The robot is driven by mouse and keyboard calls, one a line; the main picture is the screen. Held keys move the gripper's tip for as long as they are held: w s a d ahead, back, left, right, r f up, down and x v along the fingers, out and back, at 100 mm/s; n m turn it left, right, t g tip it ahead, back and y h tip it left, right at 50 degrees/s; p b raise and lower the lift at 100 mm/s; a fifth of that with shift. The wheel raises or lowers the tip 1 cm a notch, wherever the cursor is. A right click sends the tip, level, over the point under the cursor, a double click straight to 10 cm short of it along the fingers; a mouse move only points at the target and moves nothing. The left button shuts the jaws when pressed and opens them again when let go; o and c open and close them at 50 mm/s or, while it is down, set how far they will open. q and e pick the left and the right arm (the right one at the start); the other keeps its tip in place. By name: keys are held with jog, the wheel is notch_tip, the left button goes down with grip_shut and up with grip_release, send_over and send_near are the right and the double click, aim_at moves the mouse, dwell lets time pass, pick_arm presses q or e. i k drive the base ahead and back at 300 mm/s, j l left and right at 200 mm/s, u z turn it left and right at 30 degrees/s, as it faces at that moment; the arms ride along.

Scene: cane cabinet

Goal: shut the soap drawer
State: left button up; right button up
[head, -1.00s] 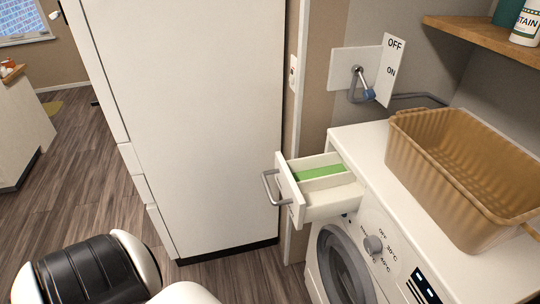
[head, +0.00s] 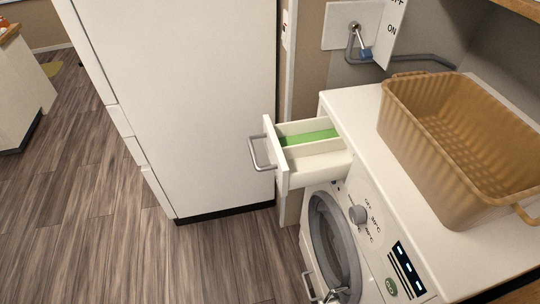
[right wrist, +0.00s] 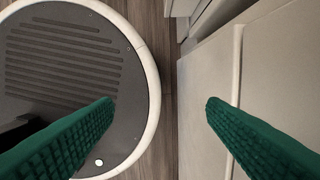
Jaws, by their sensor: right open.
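The soap drawer (head: 318,163) is pulled out of the upper left of the washing machine (head: 352,112) in the head view. It has a white front, a grey bar handle (head: 260,153) and a green compartment (head: 308,138) inside. My right gripper (right wrist: 158,107) is open and empty in the right wrist view, its two green ribbed fingers wide apart. The drawer cannot be made out in that view. No gripper can be made out in the head view, and my left gripper is not seen.
A tan basket (head: 440,150) stands on the washing machine. A tall white cabinet (head: 180,90) stands left of the drawer, with a gap between. The wooden floor (head: 90,220) at left is clear. A valve (head: 361,42) is on the wall behind.

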aim_at(303, 153)
jog(key=k+z, duration=0.1)
jog(key=z, duration=0.3)
jog(key=k+z, duration=0.15)
jog(key=z, duration=0.2)
jog(key=k+z, duration=0.15)
jog(key=z, duration=0.25)
